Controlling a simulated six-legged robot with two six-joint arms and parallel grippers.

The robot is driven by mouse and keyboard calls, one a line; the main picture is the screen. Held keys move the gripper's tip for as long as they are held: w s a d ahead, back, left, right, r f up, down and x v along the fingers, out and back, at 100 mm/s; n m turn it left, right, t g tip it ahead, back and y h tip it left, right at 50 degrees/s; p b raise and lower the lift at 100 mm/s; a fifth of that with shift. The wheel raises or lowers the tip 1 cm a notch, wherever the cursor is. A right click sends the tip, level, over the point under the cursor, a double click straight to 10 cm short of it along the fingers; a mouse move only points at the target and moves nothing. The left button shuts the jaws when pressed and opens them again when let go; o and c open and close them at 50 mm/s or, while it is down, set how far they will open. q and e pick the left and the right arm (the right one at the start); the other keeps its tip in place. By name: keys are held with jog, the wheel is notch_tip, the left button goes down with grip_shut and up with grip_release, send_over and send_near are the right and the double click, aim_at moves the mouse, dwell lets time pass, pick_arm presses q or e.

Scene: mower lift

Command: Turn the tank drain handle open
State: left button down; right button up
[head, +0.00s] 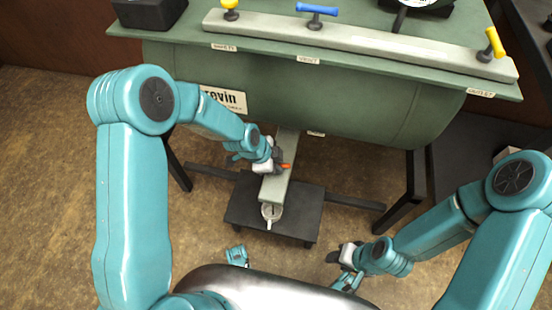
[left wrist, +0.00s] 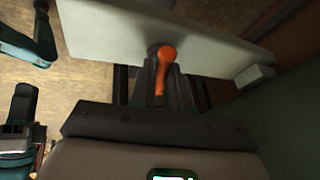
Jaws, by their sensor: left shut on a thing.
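The orange drain handle (head: 285,166) sits on the side of a pale bar (head: 277,183) that hangs below the green tank (head: 350,110). My left gripper (head: 277,166) is at the handle and shut on it. In the left wrist view the orange handle (left wrist: 166,62) shows between the two dark fingers of the left gripper (left wrist: 164,85), with the pale bar (left wrist: 110,30) behind. My right gripper (head: 340,263) hangs low at the right, away from the tank. Whether its jaws are open is too small to tell.
A white cup (head: 271,212) stands on a low black stand (head: 300,222) under the bar's lower end. A pale rail (head: 370,42) on the tank top carries yellow (head: 230,8), blue (head: 317,10) and further yellow handles (head: 494,43). Black tank legs (head: 400,200) flank the stand.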

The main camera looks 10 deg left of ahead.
pick_arm(q)
jog(key=n+p, duration=0.1)
jog(key=p, duration=0.3)
jog(key=r+n+p, duration=0.1)
jog(key=p, duration=0.3)
jog(key=shift+w+d+t+y+p, duration=0.1)
jog(key=shift+t+y+p, duration=0.2)
jog(key=shift+p, duration=0.05)
jog(key=shift+f+n+y+p, duration=0.2)
jog(key=shift+n+y+p, duration=0.1)
jog(key=shift+n+p, duration=0.5)
jog(key=shift+f+n+t+y+p, duration=0.1)
jog(key=shift+n+t+y+p, duration=0.25)
jog(key=shift+n, duration=0.55)
jog(key=n, duration=0.2)
jog(key=n+y+p, duration=0.1)
jog(key=shift+d+n+t+y+p, duration=0.15)
jog(key=shift+n+t+y+p, duration=0.15)
jog(key=shift+n, duration=0.1)
jog(key=n, duration=0.2)
jog(key=n+y+p, duration=0.1)
jog(key=n, duration=0.1)
jog(key=shift+f+y, duration=0.1)
jog(key=shift+y, duration=0.15)
jog(key=shift+n+y+p, duration=0.4)
jog(key=shift+n+y, duration=0.1)
jog(key=shift+n, duration=0.6)
jog(key=shift+f, duration=0.1)
